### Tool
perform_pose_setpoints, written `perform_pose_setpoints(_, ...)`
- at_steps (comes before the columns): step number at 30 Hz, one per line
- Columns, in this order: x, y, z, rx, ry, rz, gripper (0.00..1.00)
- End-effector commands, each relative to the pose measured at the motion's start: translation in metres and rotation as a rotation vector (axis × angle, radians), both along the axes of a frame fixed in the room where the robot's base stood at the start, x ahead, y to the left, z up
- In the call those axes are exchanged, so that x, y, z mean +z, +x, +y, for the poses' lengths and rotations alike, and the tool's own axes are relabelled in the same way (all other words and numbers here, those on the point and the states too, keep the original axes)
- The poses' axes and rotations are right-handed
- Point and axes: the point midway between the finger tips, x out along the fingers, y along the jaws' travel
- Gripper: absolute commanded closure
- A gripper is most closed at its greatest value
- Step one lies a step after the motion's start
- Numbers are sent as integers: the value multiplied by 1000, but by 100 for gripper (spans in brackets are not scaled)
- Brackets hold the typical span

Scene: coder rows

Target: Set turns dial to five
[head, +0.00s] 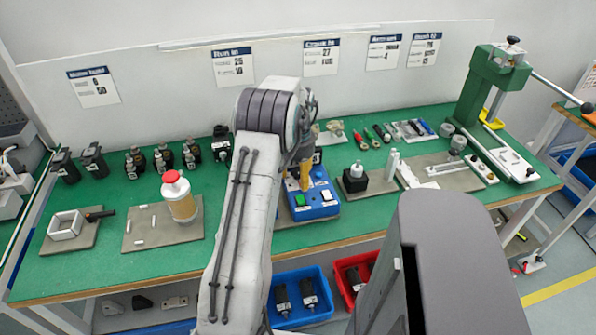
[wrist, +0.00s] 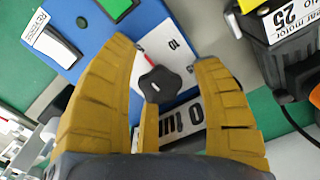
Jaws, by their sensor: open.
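A blue control box (head: 313,203) stands on the green bench in the head view, below my arm's end. My gripper (head: 304,178) is over the box, with its yellow fingers pointing down. In the wrist view, the blue panel (wrist: 93,65) carries a white dial plate with a black lobed dial knob (wrist: 160,84). The fingers of my gripper (wrist: 172,75) are spread around the knob, with gaps on both sides, not closed on it. A red mark shows beside the knob. A white plate reading "turn" lies below it, partly hidden by a finger.
A white-labelled switch (wrist: 57,40) and a green button (wrist: 116,8) are on the panel. A black motor with a "25" label (wrist: 288,22) is close at right. A bottle with a red cap (head: 178,195) stands left; a black block (head: 355,180) stands right.

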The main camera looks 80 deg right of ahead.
Motion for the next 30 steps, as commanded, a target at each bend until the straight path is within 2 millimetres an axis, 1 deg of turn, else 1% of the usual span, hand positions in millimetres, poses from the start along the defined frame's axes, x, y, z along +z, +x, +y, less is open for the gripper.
perform_pose_setpoints(5, 12, 0, -1, 0, -5, 0, 40)
perform_pose_setpoints(8, 26, 0, -1, 0, -5, 0, 40)
perform_pose_setpoints(15, 67, 0, -1, 0, -6, 0, 40)
perform_pose_setpoints(21, 96, 0, -1, 0, -5, 0, 40)
perform_pose_setpoints(25, 109, 0, -1, 0, -3, 0, 40)
perform_pose_setpoints(30, 118, 0, 0, 0, -2, 0, 40)
